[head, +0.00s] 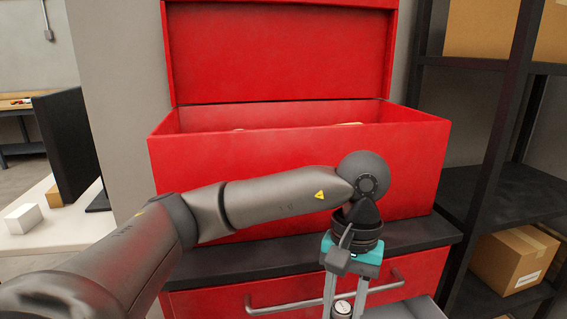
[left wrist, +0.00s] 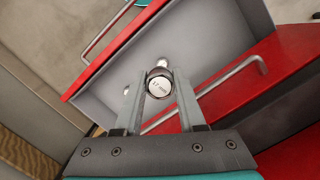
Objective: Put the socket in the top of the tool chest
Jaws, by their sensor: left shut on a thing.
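The red tool chest (head: 300,155) stands with its lid up, and its top compartment is open. My left gripper (head: 344,306) hangs in front of the chest, below the rim of the top compartment. It is shut on the socket (left wrist: 160,87), a short silver cylinder with a marked round face. The socket also shows between the fingers at the bottom of the head view (head: 343,308). In the left wrist view the fingers lie on both sides of it, over an open grey drawer (left wrist: 205,38). My right gripper is not in view.
A red drawer with a grey handle (head: 325,291) is under the black ledge. A small silver piece (left wrist: 163,64) shows just beyond the socket. A dark shelf with cardboard boxes (head: 515,259) stands at the right. A white table (head: 50,225) is at the left.

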